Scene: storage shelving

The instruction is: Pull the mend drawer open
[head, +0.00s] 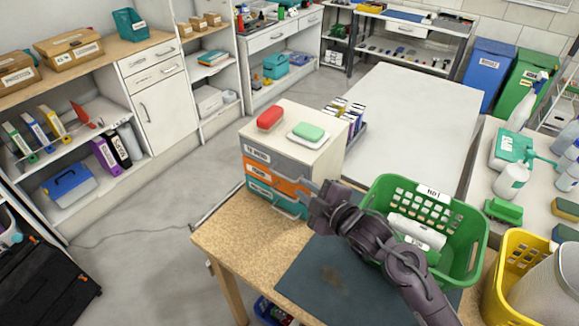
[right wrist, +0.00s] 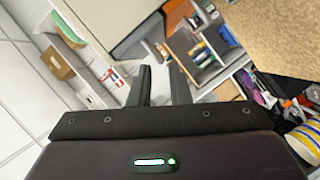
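The small drawer unit (head: 291,150) stands on the cork-topped table. It has a grey top drawer (head: 280,161), an orange middle drawer (head: 275,183) and a teal bottom drawer (head: 272,200). Each front has a white label, too small to read surely, so I cannot tell which is the mend drawer. My right gripper (head: 322,208) is just right of the drawer fronts, near the lower drawers. In the right wrist view its two fingers (right wrist: 161,88) are apart with nothing visible between them. Contact with a drawer is not visible. My left gripper is out of view.
A red item (head: 270,118) and a green item on a white dish (head: 308,132) lie on the unit's top. A green basket (head: 468,215) stands close to my right arm. The cork table (head: 232,238) is clear in front of the unit.

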